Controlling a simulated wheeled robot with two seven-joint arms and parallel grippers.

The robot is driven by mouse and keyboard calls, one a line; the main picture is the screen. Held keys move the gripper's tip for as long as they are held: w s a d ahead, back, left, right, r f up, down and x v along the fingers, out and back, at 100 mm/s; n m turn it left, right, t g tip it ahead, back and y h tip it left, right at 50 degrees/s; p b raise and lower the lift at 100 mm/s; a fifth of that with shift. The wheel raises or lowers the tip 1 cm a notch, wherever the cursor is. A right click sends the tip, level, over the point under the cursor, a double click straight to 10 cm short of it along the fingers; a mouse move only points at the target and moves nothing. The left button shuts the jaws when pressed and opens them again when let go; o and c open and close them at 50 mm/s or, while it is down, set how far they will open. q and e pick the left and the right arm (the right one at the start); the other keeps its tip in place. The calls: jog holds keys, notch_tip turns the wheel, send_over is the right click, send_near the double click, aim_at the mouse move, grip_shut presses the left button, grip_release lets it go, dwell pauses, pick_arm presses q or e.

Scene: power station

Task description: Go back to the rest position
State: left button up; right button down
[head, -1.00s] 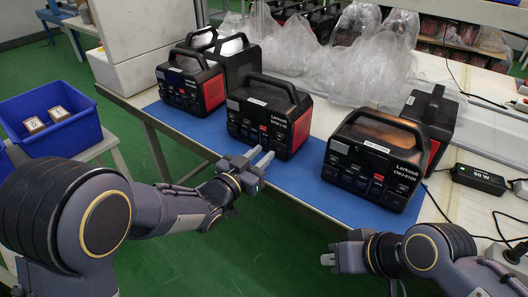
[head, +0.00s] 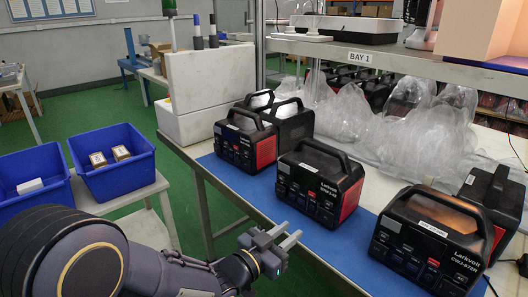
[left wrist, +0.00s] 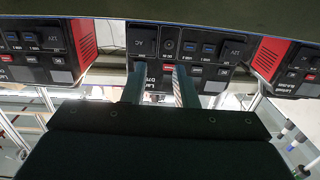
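My left gripper (head: 288,240) is in front of the table's near edge, below the middle black power station (head: 320,183). Its two fingers stand apart with nothing between them. In the left wrist view the fingers (left wrist: 159,84) point at the front panel of a power station (left wrist: 190,48), and I cannot tell whether they touch it. Other power stations stand on the blue mat (head: 272,191), one at the left (head: 240,143) and one at the right (head: 428,243). My right gripper is outside the head view.
Two blue bins (head: 143,178) stand on a small table at the left, one holding small boxes (head: 121,153). A white block (head: 208,78) stands at the table's left end. Clear plastic bags (head: 365,125) lie behind. A shelf (head: 400,58) spans above.

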pick_arm(q)
jog(key=s+a+r+n+y, duration=0.15)
jog(key=a+n+y, duration=0.25)
jog(key=a, duration=0.7)
jog(key=s+a+n+y, duration=0.2)
jog(key=a+n+y, duration=0.2)
jog(key=a, duration=0.7)
jog(key=s+a+f+n+g+y, duration=0.1)
jog(key=s+a+f+n+g, duration=0.2)
jog(key=s, duration=0.7)
jog(key=s+a+f+n+g+y, duration=0.1)
jog(key=s+a+g, duration=0.25)
jog(key=s, duration=0.75)
notch_tip(320, 180, up, 21)
jog(key=p, duration=2)
jog(key=shift+s+a+f+m+p, duration=0.15)
jog(key=shift+s+a+m+p, duration=0.15)
jog(key=shift+s+p, duration=0.1)
